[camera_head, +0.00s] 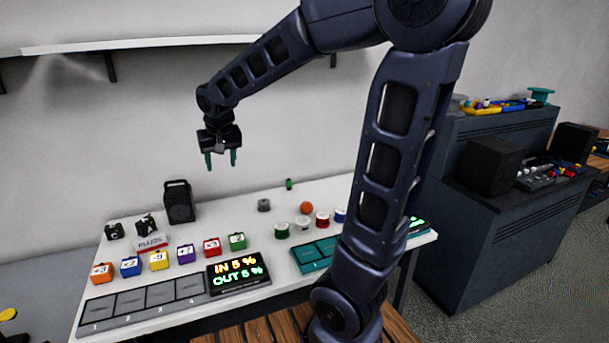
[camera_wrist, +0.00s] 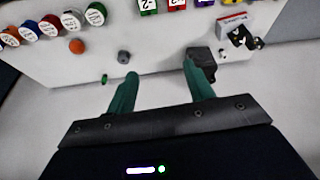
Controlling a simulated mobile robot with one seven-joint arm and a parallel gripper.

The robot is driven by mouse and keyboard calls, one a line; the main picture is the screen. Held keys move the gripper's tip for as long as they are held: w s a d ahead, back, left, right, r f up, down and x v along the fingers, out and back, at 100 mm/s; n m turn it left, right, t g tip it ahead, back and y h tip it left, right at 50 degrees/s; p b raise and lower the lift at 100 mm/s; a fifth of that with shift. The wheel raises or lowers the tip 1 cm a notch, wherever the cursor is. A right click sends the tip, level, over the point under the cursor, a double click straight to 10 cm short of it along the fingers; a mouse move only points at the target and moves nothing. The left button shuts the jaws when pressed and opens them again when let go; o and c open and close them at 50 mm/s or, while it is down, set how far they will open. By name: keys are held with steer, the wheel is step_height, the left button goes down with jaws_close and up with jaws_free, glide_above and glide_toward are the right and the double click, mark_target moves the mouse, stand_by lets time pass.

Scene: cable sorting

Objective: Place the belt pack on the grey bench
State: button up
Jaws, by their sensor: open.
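My gripper (camera_head: 221,162) is open and empty, its two green fingers pointing down high above the back of the white table. I cannot tell for sure which thing is the belt pack. A black box with a top handle (camera_head: 179,203) stands upright at the table's back left; in the wrist view it is partly behind the right finger (camera_wrist: 203,56). Two small black items (camera_head: 146,225) (camera_head: 114,231) lie to its left. A dark blue-grey bench (camera_head: 505,230) stands at the right.
Several coloured cubes (camera_head: 186,254), a grey numbered tray (camera_head: 145,301) and a lit display (camera_head: 238,273) occupy the white table's front. Coloured spools (camera_head: 282,230) and an orange ball (camera_head: 306,208) lie mid-table. Black boxes (camera_head: 490,165) stand on the right bench. A white shelf (camera_head: 140,43) hangs above.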

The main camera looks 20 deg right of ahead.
steer(key=s+d+m, duration=0.1)
steer(key=s+d, duration=1.7)
steer(key=shift+s+d+r+t, duration=0.25)
steer(key=shift+s+t, duration=0.05)
